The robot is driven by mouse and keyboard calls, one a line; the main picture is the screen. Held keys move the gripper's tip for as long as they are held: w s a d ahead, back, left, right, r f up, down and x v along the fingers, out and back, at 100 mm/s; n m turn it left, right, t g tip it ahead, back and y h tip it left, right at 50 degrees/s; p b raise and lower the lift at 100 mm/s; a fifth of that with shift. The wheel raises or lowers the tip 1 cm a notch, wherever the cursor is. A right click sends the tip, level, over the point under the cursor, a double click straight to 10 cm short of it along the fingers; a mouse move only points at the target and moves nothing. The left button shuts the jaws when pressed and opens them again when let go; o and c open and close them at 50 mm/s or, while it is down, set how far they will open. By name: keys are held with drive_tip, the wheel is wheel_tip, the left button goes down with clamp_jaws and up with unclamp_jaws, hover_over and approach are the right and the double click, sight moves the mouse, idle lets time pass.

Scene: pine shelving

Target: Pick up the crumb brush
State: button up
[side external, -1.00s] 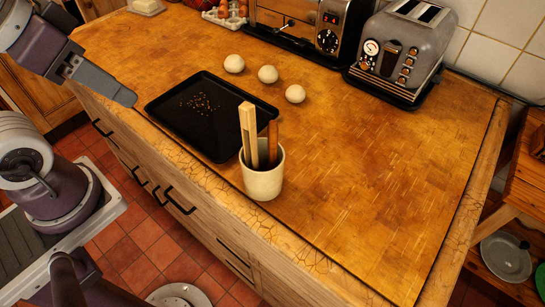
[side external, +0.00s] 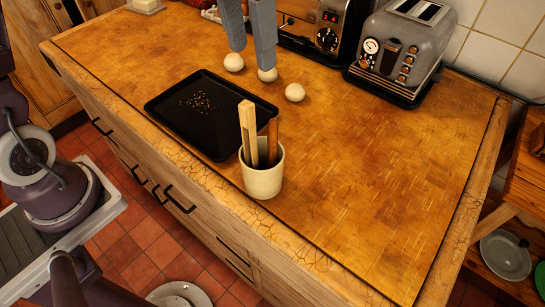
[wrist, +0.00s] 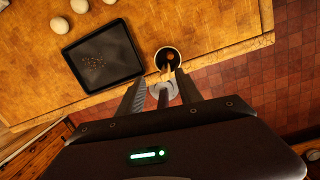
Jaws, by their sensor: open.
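A cream crock (side external: 263,182) stands upright on the wooden counter and holds a pale flat wooden handle (side external: 248,135) and a darker reddish-brown handle (side external: 272,143). Their lower ends are hidden inside, so I cannot tell which, if either, is the crumb brush. The crock (wrist: 160,52) also shows in the wrist view, just beyond my fingertips. My gripper (side external: 252,62) is open and empty. In the side view its two grey fingers hang down at the top, overlapping two of the dough balls. The wrist view shows the spread fingers (wrist: 160,80) pointing towards the crock.
A black tray (side external: 168,108) with crumbs lies beside the crock. Three pale dough balls (side external: 295,93) sit behind it. A toaster oven (side external: 338,35) and a grey toaster (side external: 405,50) stand at the back. The counter (side external: 390,170) right of the crock is clear.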

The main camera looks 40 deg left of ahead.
sight(271, 121)
drive_tip(key=f+m, duration=0.1)
drive_tip(key=f, duration=0.4)
drive_tip(key=w+d+f+m, duration=0.1)
drive_tip(key=f, duration=0.5)
drive_tip(key=d+f+m, duration=0.1)
drive_tip(key=f, duration=0.4)
drive_tip(key=shift+w+d+f+h, duration=0.15)
drive_tip(key=shift+w+h, duration=0.15)
drive_tip(key=shift+h, duration=0.1)
clamp_jaws()
